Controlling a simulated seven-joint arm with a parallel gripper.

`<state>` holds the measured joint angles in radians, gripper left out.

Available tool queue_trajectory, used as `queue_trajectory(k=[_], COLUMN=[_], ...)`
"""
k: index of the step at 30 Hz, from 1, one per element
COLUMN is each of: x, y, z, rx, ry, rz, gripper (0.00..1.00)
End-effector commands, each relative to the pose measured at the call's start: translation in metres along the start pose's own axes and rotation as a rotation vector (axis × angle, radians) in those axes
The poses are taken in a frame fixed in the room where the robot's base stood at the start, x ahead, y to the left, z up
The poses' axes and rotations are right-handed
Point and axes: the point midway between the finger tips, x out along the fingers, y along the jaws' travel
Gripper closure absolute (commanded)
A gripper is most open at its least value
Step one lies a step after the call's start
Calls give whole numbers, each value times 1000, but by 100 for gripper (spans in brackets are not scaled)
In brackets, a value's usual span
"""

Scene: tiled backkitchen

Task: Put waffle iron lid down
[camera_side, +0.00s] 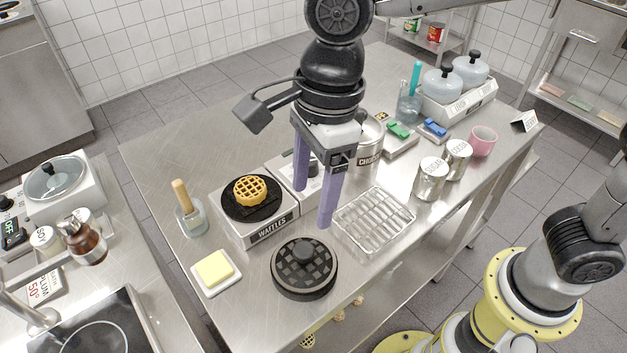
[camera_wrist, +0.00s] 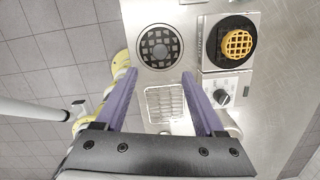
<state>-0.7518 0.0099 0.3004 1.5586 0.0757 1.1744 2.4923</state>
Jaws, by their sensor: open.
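The round dark waffle iron lid (camera_side: 304,268) with a black knob lies on the steel table in front of the waffle iron. It also shows in the wrist view (camera_wrist: 147,59). The waffle iron (camera_side: 254,229), labelled WAFFLES, has its black round plate uncovered. A golden waffle (camera_side: 250,190) sits on the plate, and shows in the wrist view too (camera_wrist: 238,44). My gripper (camera_side: 313,208) is open and empty, its two purple fingers pointing down above the table, between the waffle iron and the wire rack. The lid is apart from the fingers.
A wire rack (camera_side: 373,219) lies right of the lid. A butter dish (camera_side: 215,270) and a brush in a glass jar (camera_side: 190,215) stand left of the iron. Sugar canisters (camera_side: 430,179), a pink mug (camera_side: 482,141) and a pot warmer (camera_side: 458,100) stand further right.

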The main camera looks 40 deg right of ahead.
Motion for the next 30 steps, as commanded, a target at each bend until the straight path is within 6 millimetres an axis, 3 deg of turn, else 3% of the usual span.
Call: queue_trajectory(k=[10,14,22,30], x=[-12,-19,-48,-59], y=[0,-6,-18,-2], z=[-1,-17,-104,-193], rx=[-4,-75,-501,-988], ry=[-1,-13,-25,74], rz=[-2,-21,-144,-279], gripper=[29,29,29,29])
